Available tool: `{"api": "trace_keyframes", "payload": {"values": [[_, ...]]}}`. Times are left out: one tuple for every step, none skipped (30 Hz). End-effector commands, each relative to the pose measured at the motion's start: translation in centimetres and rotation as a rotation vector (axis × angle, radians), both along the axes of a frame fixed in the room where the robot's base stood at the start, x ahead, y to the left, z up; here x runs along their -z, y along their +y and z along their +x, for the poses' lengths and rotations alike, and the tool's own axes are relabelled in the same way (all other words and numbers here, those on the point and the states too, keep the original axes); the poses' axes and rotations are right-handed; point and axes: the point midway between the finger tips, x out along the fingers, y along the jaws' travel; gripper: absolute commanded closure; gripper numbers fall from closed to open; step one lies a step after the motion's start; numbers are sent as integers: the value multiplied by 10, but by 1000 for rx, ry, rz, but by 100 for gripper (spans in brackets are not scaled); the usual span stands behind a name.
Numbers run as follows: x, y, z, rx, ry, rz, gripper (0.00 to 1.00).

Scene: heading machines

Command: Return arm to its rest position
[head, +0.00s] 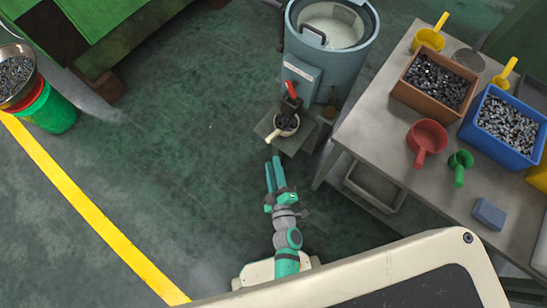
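My arm rises from my base at the bottom centre of the head view and reaches up the picture. My gripper (274,174) has two teal fingers that point away from me, with a narrow gap between the tips. Nothing shows between them. The gripper is over the floor, just below a cream scoop (270,137) in the picture and apart from it. The scoop holds dark pieces and sits on a small grey stand (264,127) at the foot of a grey-blue machine (334,62).
A grey table (362,122) on the right bears a brown bin (407,94), a blue bin (485,143), a red scoop (428,134), a green scoop (460,162) and a blue-grey block (489,213). A green bucket (56,113) stands far left. The floor left of my arm is clear.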

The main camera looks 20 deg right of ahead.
Motion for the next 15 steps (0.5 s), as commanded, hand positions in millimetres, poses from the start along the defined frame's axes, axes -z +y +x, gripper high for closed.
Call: {"api": "trace_keyframes", "payload": {"values": [[0,0,0,0,0,0,72],[0,0,0,0,0,0,72],[0,0,0,0,0,0,72],[0,0,0,0,0,0,72],[0,0,0,0,0,-1,72],[0,0,0,0,0,-1,72],[0,0,0,0,0,-1,72],[0,0,0,0,0,-1,72],[0,0,0,0,0,-1,72],[0,0,0,0,0,-1,72],[0,0,0,0,0,-1,72],[0,0,0,0,0,0,72],[0,0,-1,0,0,1,72],[-1,1,-2,0,0,6,72],[-2,3,-6,0,0,16,72]]}}
